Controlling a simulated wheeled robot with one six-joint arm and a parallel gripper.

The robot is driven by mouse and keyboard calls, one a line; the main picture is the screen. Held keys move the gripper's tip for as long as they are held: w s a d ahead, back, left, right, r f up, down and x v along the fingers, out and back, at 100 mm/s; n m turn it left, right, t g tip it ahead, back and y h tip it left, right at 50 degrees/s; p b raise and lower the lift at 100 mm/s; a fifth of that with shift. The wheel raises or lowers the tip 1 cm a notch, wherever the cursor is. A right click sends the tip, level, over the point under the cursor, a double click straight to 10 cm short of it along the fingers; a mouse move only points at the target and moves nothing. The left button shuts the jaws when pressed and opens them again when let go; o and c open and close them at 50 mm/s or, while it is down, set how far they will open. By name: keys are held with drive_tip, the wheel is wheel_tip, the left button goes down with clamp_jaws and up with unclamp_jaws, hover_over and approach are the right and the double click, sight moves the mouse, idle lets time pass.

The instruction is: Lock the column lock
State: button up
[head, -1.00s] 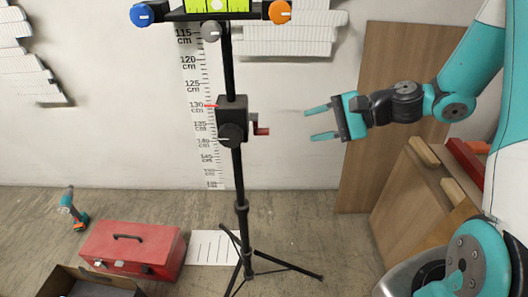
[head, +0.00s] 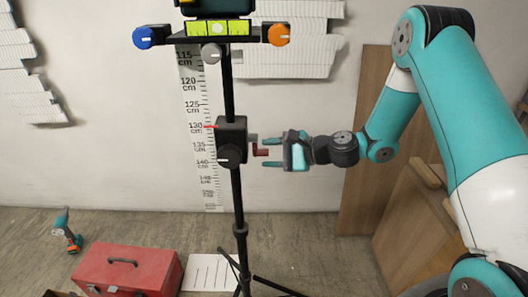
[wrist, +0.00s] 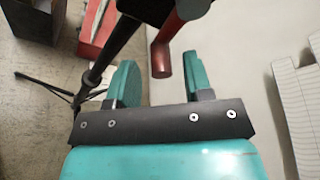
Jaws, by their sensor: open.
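A black tripod column (head: 235,195) carries a black box (head: 232,130) with a round black knob (head: 230,156) on its front. The knob has a white mark pointing left; which part is the column lock is not labelled. A crank with a red handle (head: 261,152) sticks out of the box's right side. My gripper (head: 267,152) is open, with one finger above and one below the handle's level. In the wrist view the red handle (wrist: 161,58) shows between the two spread fingers (wrist: 158,80); contact cannot be told.
A level platform (head: 218,29) with blue, orange and grey knobs tops the column. A scale strip (head: 204,180) runs on the wall behind. A red toolbox (head: 126,271) and a drill (head: 66,232) lie on the floor at left. Wooden boards (head: 365,150) lean at right.

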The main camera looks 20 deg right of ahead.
drive_tip(key=shift+x, duration=1.35)
drive_tip(key=c, duration=0.8)
drive_tip(key=shift+s+r+m+p, duration=0.25)
drive_tip(key=shift+m+p, duration=0.15)
drive_tip(key=shift+p, duration=0.75)
drive_tip(key=shift+s+a+g+p, duration=0.15)
drive_tip(key=shift+g+p, duration=0.15)
drive_tip(key=shift+p, duration=0.3)
drive_tip(key=shift+s+f+m+g+p, duration=0.25)
drive_tip(key=shift+m+g+p, duration=0.05)
drive_tip(key=shift+m+p, duration=0.3)
drive_tip(key=shift+s+a+f, duration=0.1)
drive_tip(key=shift+f, duration=0.1)
drive_tip(key=shift+c, duration=0.2)
drive_tip(key=o, duration=0.8)
